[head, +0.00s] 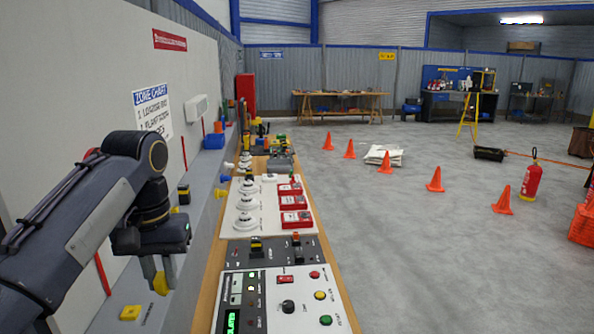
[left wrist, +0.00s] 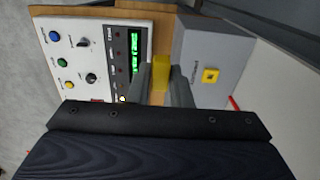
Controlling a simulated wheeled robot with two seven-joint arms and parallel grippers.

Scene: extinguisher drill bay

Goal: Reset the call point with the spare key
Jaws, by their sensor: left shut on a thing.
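My left gripper (head: 158,275) is shut on a small yellow piece (head: 160,284), held above the grey ledge. In the left wrist view, the yellow piece (left wrist: 161,72) sits between the two fingers (left wrist: 160,84). I take it for the key, but its lower part is hidden. Three red call points (head: 293,202) stand in a row on a white board, farther off and to the right of the gripper. I cannot tell which one is tripped. My right gripper is not in view.
A yellow square with a dark centre (head: 130,312) sits on the grey ledge below the gripper. A control panel (head: 262,300) with knobs and a green display lies to the right. White detectors (head: 246,203) line the board. Orange cones (head: 435,180) stand on open floor.

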